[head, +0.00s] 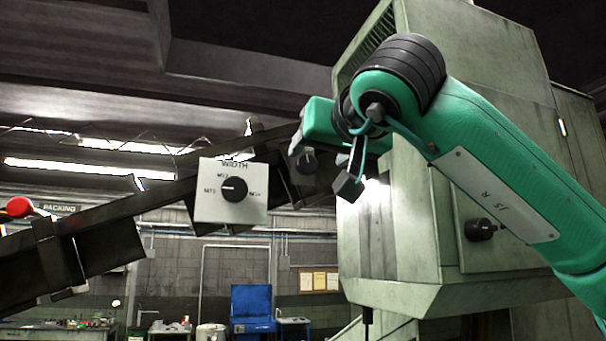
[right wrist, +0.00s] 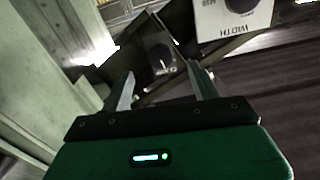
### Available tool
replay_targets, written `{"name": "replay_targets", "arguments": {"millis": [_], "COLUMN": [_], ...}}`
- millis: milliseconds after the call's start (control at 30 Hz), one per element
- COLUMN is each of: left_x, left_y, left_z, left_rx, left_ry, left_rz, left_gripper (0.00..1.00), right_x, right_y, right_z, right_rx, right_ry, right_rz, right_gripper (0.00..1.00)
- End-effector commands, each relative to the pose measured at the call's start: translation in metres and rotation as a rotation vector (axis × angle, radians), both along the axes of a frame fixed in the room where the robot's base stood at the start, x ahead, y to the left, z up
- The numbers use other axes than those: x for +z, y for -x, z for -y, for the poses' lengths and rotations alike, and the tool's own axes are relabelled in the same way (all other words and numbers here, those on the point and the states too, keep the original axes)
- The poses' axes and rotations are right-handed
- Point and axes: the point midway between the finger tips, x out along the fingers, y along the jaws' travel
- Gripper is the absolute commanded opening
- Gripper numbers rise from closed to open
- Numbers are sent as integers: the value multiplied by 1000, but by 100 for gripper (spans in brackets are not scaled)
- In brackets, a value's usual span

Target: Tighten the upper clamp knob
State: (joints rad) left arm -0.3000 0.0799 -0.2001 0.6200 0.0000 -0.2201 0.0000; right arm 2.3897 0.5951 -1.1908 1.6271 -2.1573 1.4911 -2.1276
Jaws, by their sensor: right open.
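A dark round knob on a small grey plate, which looks like the upper clamp knob (head: 306,162), sits on the dark sloping rail, right of the WIDTH panel. In the right wrist view the knob (right wrist: 160,56) shows beyond and between my fingers, with a pale pointer mark. My right gripper (head: 328,166) is in front of the rail near the knob and partly covers that area. Its two fingers (right wrist: 160,78) are apart, with nothing held between them. My left gripper is not in view.
The white WIDTH panel (head: 231,207) with a black dial is left of the knob. A large green machine cabinet (head: 400,260) with a black knob (head: 480,229) stands right.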

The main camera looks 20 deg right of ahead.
Motion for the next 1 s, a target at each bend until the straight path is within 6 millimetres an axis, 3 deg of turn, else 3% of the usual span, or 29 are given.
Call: {"name": "replay_targets", "arguments": {"millis": [200, 500, 733, 867, 1000], "left_x": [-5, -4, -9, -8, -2], "left_y": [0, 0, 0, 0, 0], "left_z": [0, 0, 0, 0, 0], "left_rx": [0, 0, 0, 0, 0], "left_ry": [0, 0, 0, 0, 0], "left_rz": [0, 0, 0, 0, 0], "left_gripper": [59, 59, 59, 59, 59], "right_x": [0, 0, -1, 0, 1], "right_y": [21, 22, 25, 21, 2], "right_z": [1, 0, 0, 0, 0], "right_rx": [0, 1, 2, 0, -1], "right_ry": [0, -6, -224, -290, -292], "right_rz": [1, 0, -8, -12, -14], "right_gripper": [62, 62, 62, 62, 62]}}
